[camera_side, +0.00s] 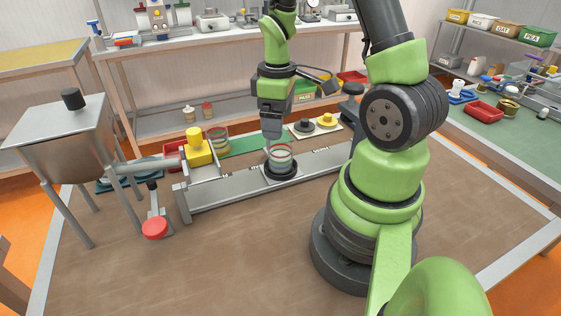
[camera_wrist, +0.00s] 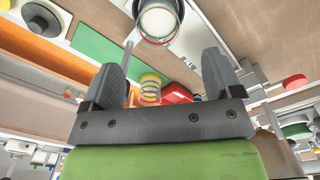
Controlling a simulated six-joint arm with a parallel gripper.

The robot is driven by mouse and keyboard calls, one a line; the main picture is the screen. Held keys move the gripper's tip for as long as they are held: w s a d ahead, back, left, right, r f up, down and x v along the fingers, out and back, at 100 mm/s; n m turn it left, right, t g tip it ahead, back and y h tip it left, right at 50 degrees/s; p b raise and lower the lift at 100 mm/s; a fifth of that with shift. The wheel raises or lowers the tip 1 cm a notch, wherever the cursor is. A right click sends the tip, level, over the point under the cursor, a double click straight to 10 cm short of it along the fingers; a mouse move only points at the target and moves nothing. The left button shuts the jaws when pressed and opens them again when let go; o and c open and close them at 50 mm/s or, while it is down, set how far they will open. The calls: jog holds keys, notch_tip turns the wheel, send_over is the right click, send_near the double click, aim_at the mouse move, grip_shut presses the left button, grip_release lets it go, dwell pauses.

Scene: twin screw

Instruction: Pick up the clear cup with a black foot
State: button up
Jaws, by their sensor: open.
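The clear cup with a black foot (camera_side: 281,158) stands upright on the grey rail in the side view, with a reddish rim line. In the wrist view the cup (camera_wrist: 158,20) shows at the top edge, partly cut off, beyond my fingertips. My gripper (camera_side: 269,142) points down just behind and to the left of the cup's rim in the side view; whether it touches cannot be told. In the wrist view my gripper (camera_wrist: 163,62) has its two fingers wide apart with nothing held between them.
A red knob (camera_side: 155,228) stands in front.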

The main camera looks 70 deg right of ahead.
aim_at(279, 155)
notch_tip(279, 155, down, 10)
jog(key=shift+d+f, duration=0.1)
dwell(0.5)
jog(key=c, duration=1.1)
jog(key=shift+r, duration=0.2)
